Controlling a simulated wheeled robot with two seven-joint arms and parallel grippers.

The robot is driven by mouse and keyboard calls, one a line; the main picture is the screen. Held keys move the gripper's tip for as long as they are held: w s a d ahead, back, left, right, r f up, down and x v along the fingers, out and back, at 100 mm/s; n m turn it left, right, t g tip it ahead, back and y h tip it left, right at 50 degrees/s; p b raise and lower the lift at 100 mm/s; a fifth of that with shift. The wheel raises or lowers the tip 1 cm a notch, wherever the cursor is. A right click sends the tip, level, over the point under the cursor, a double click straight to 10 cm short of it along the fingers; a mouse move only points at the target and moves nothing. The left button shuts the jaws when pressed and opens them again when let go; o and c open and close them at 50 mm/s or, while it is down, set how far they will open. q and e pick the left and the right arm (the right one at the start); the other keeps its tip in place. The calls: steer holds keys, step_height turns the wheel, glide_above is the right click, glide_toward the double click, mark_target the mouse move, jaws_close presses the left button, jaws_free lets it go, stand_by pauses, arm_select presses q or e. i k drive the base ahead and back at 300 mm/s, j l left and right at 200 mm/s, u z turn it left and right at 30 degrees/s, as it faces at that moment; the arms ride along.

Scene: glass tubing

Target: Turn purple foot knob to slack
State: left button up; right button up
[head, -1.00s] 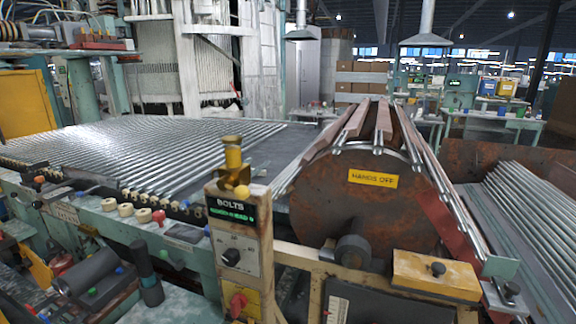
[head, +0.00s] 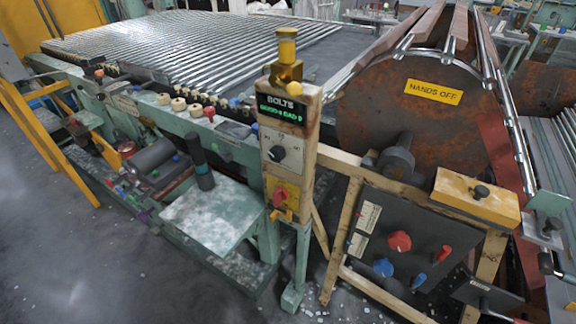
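Low on the right, a dark sloping panel (head: 355,268) in a wooden frame carries a round red knob (head: 399,241) and a round blue knob (head: 382,267). Two small levers, one red (head: 444,254) and one blue (head: 418,281), sit beside them. Pale labels (head: 369,218) are at the panel's left, too small to read. Neither of my grippers is in view.
A post marked BOLTS (head: 283,118) with a black dial (head: 278,154) and red switch (head: 280,197) stands in the middle. A rusty drum marked HANDS OFF (head: 385,95) is behind the panel. Grey floor (head: 110,270) is open at lower left.

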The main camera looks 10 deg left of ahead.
mark_target(143, 217)
steer(key=u, duration=1.7)
